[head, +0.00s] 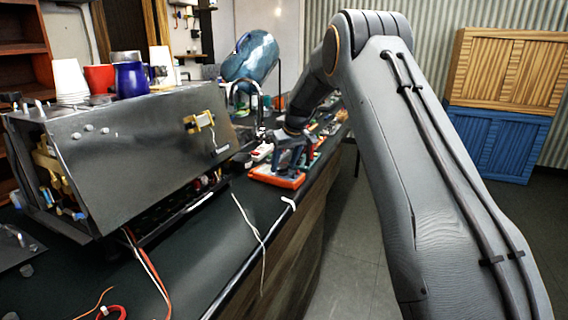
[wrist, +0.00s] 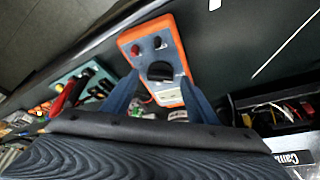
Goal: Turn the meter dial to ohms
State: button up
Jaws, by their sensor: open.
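The meter (wrist: 173,37) has an orange case and a grey face, and lies on the dark counter. In the wrist view its round black dial (wrist: 160,71) shows between my fingertips, with a red and a black socket beyond it. The dial's setting is too small to read. My gripper (wrist: 160,82) is open, with one blue finger on each side of the dial; I cannot tell whether they touch it. In the head view the meter (head: 277,180) is at the counter edge, and my gripper (head: 290,158) is over it, hiding most of its face.
A steel brewer (head: 130,150) with cups on top stands on the counter at left. A white cable (head: 250,228) hangs over the front edge. The floor at right is clear.

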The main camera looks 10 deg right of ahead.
jog(key=shift+f, duration=0.25)
jog(key=c, duration=1.1)
jog(key=shift+o, duration=0.2)
